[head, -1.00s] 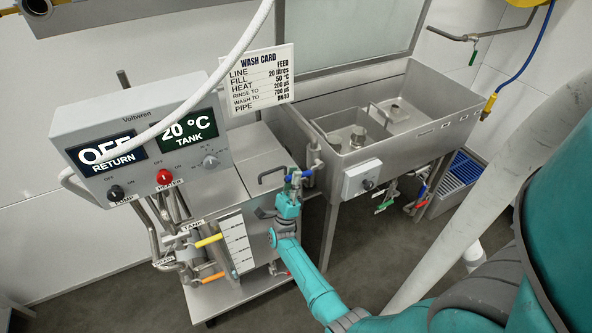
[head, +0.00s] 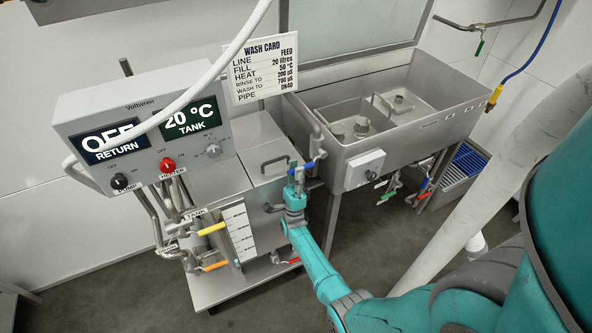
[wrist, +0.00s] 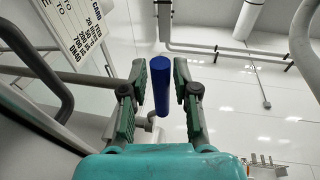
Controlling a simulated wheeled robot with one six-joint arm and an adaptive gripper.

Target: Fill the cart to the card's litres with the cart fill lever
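A blue lever (head: 304,167) sits on a grey pipe at the right rear of the cart, with no readable label; it lies lengthwise in the wrist view (wrist: 161,88). My gripper (head: 297,178) is at this lever. In the wrist view my gripper (wrist: 160,66) is open, one finger on each side of the lever, with gaps showing. The wash card (head: 260,68) reads line FEED, fill 20 litres, heat 50 °C. The cart's level gauge strip (head: 239,232) is on its front; its marks are too small to read.
The control box (head: 140,103) shows OFF RETURN and 20 °C TANK. Yellow (head: 212,229), orange (head: 215,266) and red (head: 294,261) levers are lower on the cart. A steel sink (head: 400,137) stands right of the cart. A pale hose (head: 228,58) crosses the box.

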